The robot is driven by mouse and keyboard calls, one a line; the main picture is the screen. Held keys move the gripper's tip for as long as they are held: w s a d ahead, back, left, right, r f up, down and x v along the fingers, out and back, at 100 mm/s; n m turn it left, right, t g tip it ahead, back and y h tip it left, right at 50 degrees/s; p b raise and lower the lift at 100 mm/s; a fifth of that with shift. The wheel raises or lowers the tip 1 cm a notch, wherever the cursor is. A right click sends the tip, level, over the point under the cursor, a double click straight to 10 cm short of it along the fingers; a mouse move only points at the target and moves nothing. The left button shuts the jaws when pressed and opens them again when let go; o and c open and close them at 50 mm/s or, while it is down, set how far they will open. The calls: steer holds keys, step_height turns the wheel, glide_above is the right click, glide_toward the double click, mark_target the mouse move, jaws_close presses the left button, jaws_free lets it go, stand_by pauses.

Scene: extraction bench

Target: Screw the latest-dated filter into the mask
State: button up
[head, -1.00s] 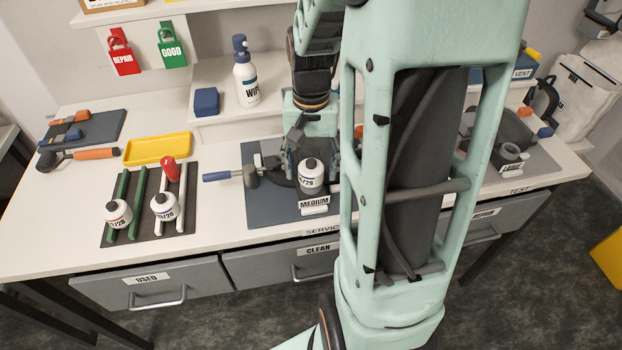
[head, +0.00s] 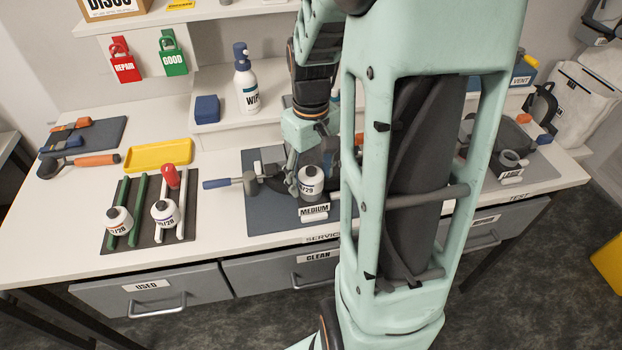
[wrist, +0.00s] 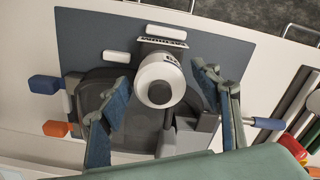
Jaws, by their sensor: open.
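A white filter (head: 311,183), its date ending in /29, stands at the medium mask on the blue-grey mat in the head view. The filter also shows in the wrist view (wrist: 160,82), end-on. I cannot tell whether it is threaded in. The dark mask (wrist: 108,88) lies under and beside it, behind a MEDIUM label (head: 314,210). My gripper (wrist: 161,78) is open, with its fingers on either side of the filter and apart from it. Two other white filters, (head: 118,220) and (head: 165,213), both apparently marked /28, stand on the rack at left.
A blue-handled mallet-like tool (head: 232,182) lies left of the mask. The rack's rails (head: 137,195), a yellow tray (head: 157,154) and a wipe bottle (head: 246,80) stand farther left and back. A large mask (head: 508,160) is at right. My arm hides the middle right.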

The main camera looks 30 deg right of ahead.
steer(key=n, duration=0.7)
steer(key=shift+p, duration=0.35)
steer(key=shift+c, duration=0.4)
